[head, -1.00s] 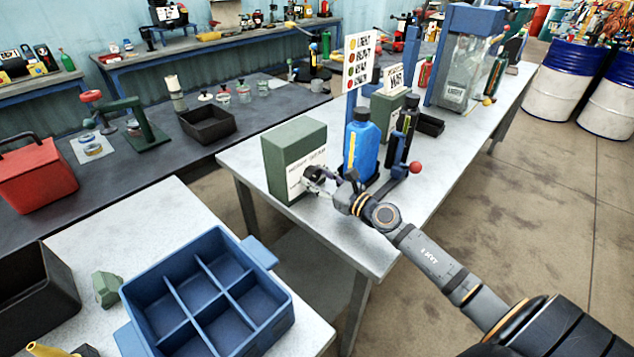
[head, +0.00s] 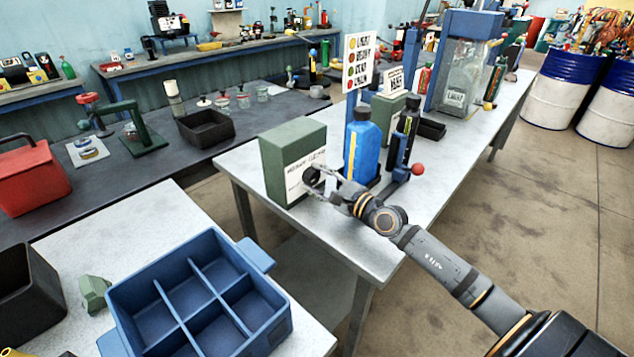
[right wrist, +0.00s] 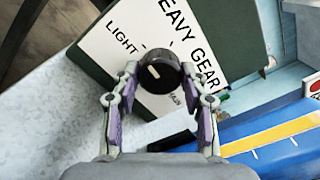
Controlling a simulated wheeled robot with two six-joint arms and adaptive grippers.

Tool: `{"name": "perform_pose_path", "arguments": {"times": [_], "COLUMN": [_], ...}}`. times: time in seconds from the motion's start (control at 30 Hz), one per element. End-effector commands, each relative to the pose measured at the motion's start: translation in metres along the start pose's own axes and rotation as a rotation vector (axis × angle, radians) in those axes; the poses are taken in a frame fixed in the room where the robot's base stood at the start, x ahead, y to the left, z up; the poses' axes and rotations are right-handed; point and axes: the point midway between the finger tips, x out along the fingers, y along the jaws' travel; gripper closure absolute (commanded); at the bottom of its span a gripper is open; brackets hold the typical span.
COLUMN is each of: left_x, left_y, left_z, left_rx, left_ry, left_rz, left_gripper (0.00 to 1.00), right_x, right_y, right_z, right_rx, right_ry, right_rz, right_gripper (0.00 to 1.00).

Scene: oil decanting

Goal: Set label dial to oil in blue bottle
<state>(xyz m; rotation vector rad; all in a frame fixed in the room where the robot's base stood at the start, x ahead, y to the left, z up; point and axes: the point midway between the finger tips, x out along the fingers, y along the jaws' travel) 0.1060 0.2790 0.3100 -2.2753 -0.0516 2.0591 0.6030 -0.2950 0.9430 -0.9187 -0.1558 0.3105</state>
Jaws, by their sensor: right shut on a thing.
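The label dial is a black knob on the white face of a green box (head: 292,150). In the right wrist view the black knob (right wrist: 160,74) has a pale pointer mark, and the labels LIGHT, HEAVY and GEAR show around it; another label is partly hidden. My right gripper (head: 318,181) is at the knob, and in the right wrist view its fingers (right wrist: 160,84) are closed on the knob's two sides. The blue bottle (head: 361,148) with a black cap and yellow stripe stands upright right of the box. My left gripper is not in view.
A dark bottle (head: 399,144) and a red-balled lever (head: 417,169) stand right of the blue bottle. A sign with coloured dots (head: 359,60) rises behind. A blue divided crate (head: 262,258) is on the near table. The white table's front left is clear.

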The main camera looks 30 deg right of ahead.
Motion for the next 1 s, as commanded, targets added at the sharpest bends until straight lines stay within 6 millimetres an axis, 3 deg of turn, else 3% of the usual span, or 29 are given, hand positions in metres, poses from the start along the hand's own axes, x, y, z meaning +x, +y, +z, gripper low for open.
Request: {"name": "perform_pose_path", "arguments": {"times": [0.7,0.73,0.9,1.0], "left_x": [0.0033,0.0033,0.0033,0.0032], "left_y": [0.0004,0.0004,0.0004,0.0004], "left_z": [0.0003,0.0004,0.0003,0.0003], "left_rx": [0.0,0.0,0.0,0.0], "left_ry": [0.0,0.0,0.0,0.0], "left_rz": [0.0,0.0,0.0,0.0], "left_gripper": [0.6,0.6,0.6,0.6], "right_x": [-0.0004,-0.0004,-0.0003,-0.0002], "right_y": [0.0017,0.0017,0.0012,0.0008], "right_z": [-0.0013,-0.0013,-0.0009,-0.0005], "right_rx": [-0.071,-0.071,-0.07,-0.07], "right_ry": [0.002,0.002,0.002,0.001], "right_rz": [0.005,0.005,0.003,0.002], "right_gripper": [0.87,0.53,0.33,0.33]}}
